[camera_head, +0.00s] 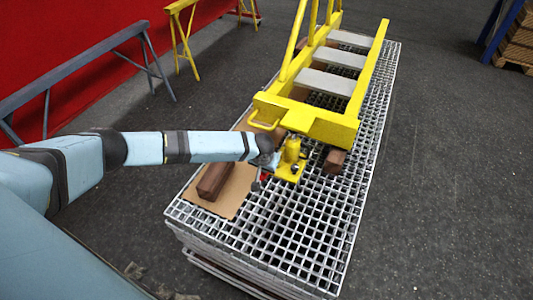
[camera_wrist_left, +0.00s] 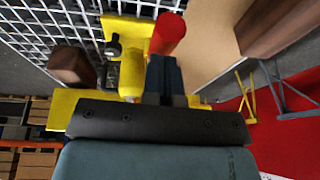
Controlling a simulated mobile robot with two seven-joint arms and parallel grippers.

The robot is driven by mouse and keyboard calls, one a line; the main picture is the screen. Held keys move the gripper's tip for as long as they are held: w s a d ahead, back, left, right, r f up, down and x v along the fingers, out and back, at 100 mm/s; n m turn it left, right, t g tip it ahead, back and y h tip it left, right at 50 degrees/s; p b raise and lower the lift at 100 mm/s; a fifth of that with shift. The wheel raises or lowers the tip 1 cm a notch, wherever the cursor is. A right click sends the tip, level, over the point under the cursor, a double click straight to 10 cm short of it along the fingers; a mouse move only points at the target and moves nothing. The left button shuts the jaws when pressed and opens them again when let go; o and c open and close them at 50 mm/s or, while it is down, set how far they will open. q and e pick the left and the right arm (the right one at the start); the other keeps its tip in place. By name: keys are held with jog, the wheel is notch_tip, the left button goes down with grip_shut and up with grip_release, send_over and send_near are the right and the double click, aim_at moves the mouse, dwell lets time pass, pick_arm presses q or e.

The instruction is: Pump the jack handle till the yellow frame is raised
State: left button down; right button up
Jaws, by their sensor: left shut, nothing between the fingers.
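The yellow jack (camera_head: 291,160) stands on the metal grating under the near end of the yellow frame (camera_head: 305,118). It also shows in the left wrist view (camera_wrist_left: 131,75). The jack's handle has a red grip (camera_wrist_left: 167,35); a little red (camera_head: 264,177) shows beside my gripper in the head view. My left gripper (camera_head: 267,164) is beside the jack, on its left. In the left wrist view its dark fingers (camera_wrist_left: 165,72) are together, close to the red grip, with nothing between them. Whether they touch the grip I cannot tell. My right gripper is not in view.
A brown block (camera_head: 213,180) lies on a cardboard sheet (camera_head: 236,190) left of the jack. Another brown block (camera_head: 335,160) is at the frame's right corner. The grating (camera_head: 295,240) is clear in front. A grey trestle (camera_head: 80,60) stands at left.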

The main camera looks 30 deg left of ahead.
aim_at(263, 175)
pick_arm(q)
jog(key=shift+s+d+f+t+p, duration=0.1)
jog(key=shift+s+f+t+p, duration=0.25)
jog(key=shift+f+p, duration=0.2)
jog(key=shift+s+f+t+p, duration=0.35)
jog(key=shift+f+t, duration=0.2)
jog(key=shift+f, duration=0.4)
jog(key=shift+t, duration=0.9)
jog(key=f, duration=0.1)
jog(key=f+b, duration=0.1)
jog(key=f, duration=0.2)
jog(key=shift+s+f+b, duration=0.25)
jog(key=shift+s+b, duration=0.15)
jog(key=shift+s+f, duration=0.1)
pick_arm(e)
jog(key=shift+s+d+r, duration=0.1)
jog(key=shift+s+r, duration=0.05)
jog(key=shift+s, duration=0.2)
pick_arm(q)
jog(key=shift+f, duration=0.15)
